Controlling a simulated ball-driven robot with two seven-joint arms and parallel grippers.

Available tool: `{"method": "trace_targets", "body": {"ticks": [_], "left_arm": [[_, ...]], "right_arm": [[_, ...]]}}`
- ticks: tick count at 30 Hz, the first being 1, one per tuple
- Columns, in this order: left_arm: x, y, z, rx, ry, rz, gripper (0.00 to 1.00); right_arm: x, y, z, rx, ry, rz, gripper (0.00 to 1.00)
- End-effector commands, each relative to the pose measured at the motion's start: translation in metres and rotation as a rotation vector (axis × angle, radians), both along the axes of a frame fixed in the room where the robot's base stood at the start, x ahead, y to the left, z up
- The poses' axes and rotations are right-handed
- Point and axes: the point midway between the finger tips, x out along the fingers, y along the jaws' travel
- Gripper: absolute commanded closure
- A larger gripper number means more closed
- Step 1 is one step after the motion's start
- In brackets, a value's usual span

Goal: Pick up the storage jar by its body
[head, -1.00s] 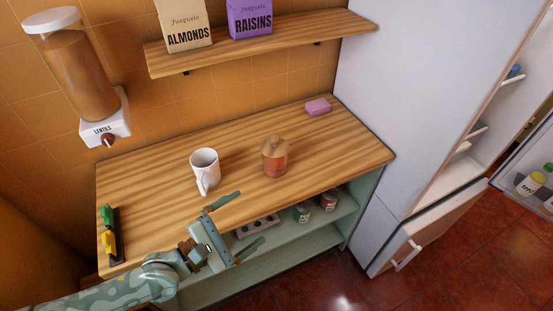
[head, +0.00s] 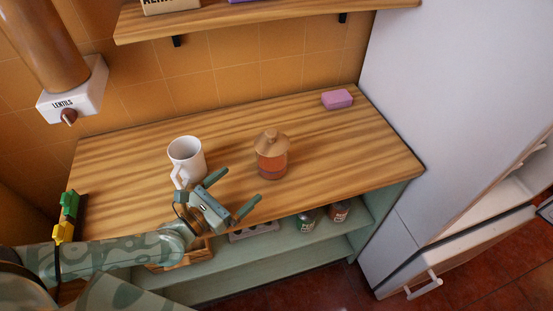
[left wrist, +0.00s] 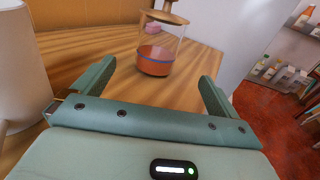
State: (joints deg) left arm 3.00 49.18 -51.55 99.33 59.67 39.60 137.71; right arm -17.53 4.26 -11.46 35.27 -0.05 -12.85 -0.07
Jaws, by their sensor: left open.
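The storage jar (head: 271,158) stands upright on the wooden counter (head: 335,150). It has a clear body, a wooden knobbed lid and reddish contents. In the left wrist view the jar (left wrist: 157,58) is ahead of the fingers, roughly between them but beyond their tips. My left gripper (head: 232,192) is open and empty, just in front of the jar near the counter's front edge, apart from it. It also shows in the left wrist view (left wrist: 157,75). My right gripper is not in view.
A white mug (head: 187,159) stands close to the left of my left gripper, and at the left edge of the wrist view. A pink block (head: 337,99) lies at the back right. A wall shelf (head: 250,18) and lentils dispenser (head: 75,90) are behind. Cans (head: 306,221) stand below.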

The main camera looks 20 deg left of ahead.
Motion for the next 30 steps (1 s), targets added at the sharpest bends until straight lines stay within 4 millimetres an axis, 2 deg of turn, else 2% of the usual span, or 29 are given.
{"method": "trace_targets", "body": {"ticks": [3, 9, 17, 24, 30], "left_arm": [[0.029, -0.014, 0.003, -0.003, -0.005, 0.001, 0.02], [0.067, -0.032, 0.002, -0.002, -0.002, 0.001, 0.02], [0.089, -0.042, 0.003, -0.001, -0.002, 0.0, 0.02], [0.123, -0.056, 0.002, 0.0, -0.001, -0.001, 0.02], [0.128, -0.058, 0.002, 0.001, 0.0, -0.001, 0.02]], "right_arm": [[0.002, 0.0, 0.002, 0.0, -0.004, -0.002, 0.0], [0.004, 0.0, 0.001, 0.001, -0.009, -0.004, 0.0], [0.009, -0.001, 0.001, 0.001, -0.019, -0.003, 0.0], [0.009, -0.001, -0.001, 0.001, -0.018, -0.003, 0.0], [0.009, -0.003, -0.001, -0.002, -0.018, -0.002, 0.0]]}}
